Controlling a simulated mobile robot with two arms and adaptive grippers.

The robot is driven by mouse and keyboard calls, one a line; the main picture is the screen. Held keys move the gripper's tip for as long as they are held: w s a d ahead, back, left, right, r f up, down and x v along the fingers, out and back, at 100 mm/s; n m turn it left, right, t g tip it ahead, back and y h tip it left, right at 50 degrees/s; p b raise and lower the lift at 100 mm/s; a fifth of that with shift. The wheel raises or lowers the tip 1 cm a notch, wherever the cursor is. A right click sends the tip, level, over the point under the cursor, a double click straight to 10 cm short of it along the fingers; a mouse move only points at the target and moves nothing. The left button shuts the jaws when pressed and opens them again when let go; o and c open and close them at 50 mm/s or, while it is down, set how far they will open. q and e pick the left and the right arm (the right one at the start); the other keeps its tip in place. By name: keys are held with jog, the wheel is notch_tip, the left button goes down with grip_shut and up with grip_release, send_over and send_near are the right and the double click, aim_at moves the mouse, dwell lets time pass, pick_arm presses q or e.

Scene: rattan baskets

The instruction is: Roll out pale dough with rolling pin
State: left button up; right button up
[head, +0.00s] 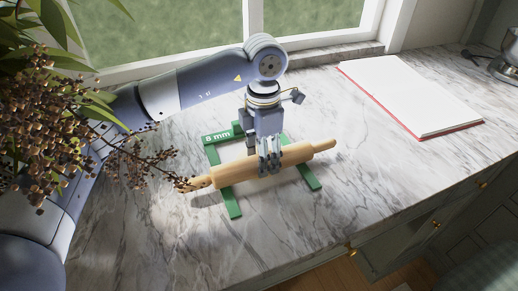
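A wooden rolling pin (225,174) lies slantwise across the green guide frame (234,204) on the marble counter. The frame is marked "8 mm" and has a side rail near each end of the pin. My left gripper (268,155) comes down from above onto the middle of the pin, its fingers closed around the barrel. The contact on the far side is partly hidden. My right gripper is not in view.
An open white book with a red cover (412,97) lies at the back right. A plant with brown berry clusters (60,130) hangs over the left side. A metal appliance (506,68) stands at the far right edge. The counter right of the pin is clear.

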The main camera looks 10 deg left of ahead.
pick_arm(q)
jog(key=w+a, duration=0.1)
jog(key=w, duration=0.1)
jog(key=w+a, duration=0.2)
jog(key=w, duration=0.1)
jog(key=shift+w+a, duration=0.3)
jog(key=shift+a, duration=0.05)
jog(key=shift+s+d+b, duration=0.2)
jog(key=shift+s+d, duration=0.45)
jog(key=shift+s, duration=0.3)
jog(key=shift+s+d+b, duration=0.25)
jog(key=shift+s+d, duration=0.4)
jog(key=shift+s, duration=0.35)
jog(key=shift+s+d+b, duration=0.2)
jog(key=shift+s+d, duration=0.45)
jog(key=shift+s, duration=0.3)
jog(key=w+a, duration=0.1)
jog(key=w, duration=0.1)
jog(key=w+a, duration=0.1)
jog(key=w, duration=0.1)
jog(key=w+a, duration=0.2)
jog(key=c, duration=0.6)
jog(key=shift+c, duration=0.6)
jog(key=shift+r, duration=0.1)
notch_tip(320, 180, up, 9)
jog(key=p, duration=0.6)
